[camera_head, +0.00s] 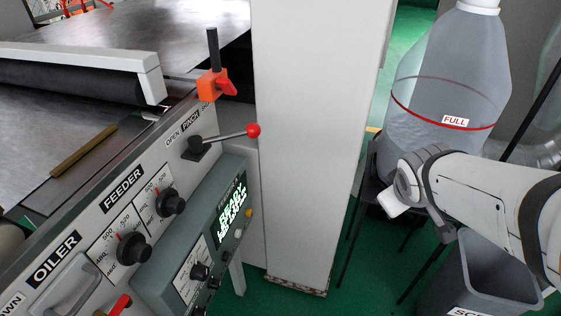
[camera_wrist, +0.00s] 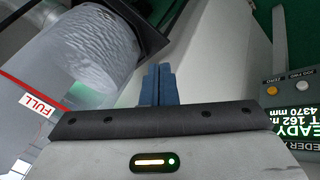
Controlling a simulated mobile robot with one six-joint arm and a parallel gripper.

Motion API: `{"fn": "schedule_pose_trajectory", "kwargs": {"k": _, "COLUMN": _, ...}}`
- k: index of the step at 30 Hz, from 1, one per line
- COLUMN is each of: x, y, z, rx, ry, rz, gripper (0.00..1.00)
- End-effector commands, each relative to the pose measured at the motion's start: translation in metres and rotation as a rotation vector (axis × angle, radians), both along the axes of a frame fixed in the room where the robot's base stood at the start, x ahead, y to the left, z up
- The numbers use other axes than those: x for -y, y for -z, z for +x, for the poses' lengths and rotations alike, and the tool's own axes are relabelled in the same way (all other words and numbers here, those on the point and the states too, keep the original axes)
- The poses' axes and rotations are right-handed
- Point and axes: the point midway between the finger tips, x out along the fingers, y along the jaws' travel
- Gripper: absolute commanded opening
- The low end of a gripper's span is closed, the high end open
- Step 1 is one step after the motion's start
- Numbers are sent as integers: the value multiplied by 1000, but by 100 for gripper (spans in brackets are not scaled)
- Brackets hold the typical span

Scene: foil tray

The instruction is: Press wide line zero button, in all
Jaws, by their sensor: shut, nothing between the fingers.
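My gripper (camera_wrist: 158,70) shows in the wrist view as two blue fingers held together, shut and empty. In the head view my arm enters from the right and the fingers cannot be made out. The control box (camera_head: 178,262) is dark green-grey, with a lit display (camera_head: 232,210) reading READY over smaller lines. An orange button (camera_head: 249,213) sits beside the display. In the wrist view the orange button (camera_wrist: 272,91), by a small label that seems to read ZERO, has a white button (camera_wrist: 302,88) beside it. My fingers are apart from both, to their left.
A grey jug (camera_head: 440,85) marked FULL stands close to my arm. A dark bin (camera_head: 490,275) is below it. A pale column (camera_head: 310,130) stands between arm and control box. A red-knobbed lever (camera_head: 253,130) sticks out above the box.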

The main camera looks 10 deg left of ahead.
Motion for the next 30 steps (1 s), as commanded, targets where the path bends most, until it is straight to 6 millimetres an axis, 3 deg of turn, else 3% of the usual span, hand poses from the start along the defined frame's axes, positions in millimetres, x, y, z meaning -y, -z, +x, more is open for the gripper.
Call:
{"fn": "schedule_pose_trajectory", "kwargs": {"k": 1, "x": -10, "y": 38, "z": 15, "rx": 33, "ry": -104, "rz": -48, "gripper": 0}}
{"fn": "schedule_pose_trajectory", "kwargs": {"k": 5, "x": -43, "y": 81, "z": 52, "rx": 141, "ry": -396, "rz": -175, "gripper": 0}}
{"fn": "schedule_pose_trajectory", "kwargs": {"k": 9, "x": -92, "y": 132, "z": 78, "rx": 255, "ry": -723, "rz": -282, "gripper": 0}}
{"fn": "schedule_pose_trajectory", "kwargs": {"k": 13, "x": -142, "y": 178, "z": 91, "rx": 381, "ry": -1018, "rz": -375, "gripper": 0}}
{"fn": "schedule_pose_trajectory", "kwargs": {"k": 18, "x": -200, "y": 229, "z": 85, "rx": 516, "ry": -1347, "rz": -431, "gripper": 0}}
{"fn": "schedule_pose_trajectory", "kwargs": {"k": 24, "x": -235, "y": 255, "z": 73, "rx": 614, "ry": -1551, "rz": -451, "gripper": 0}}
{"fn": "schedule_pose_trajectory", "kwargs": {"k": 30, "x": -241, "y": 257, "z": 70, "rx": 634, "ry": -1589, "rz": -457, "gripper": 0}}
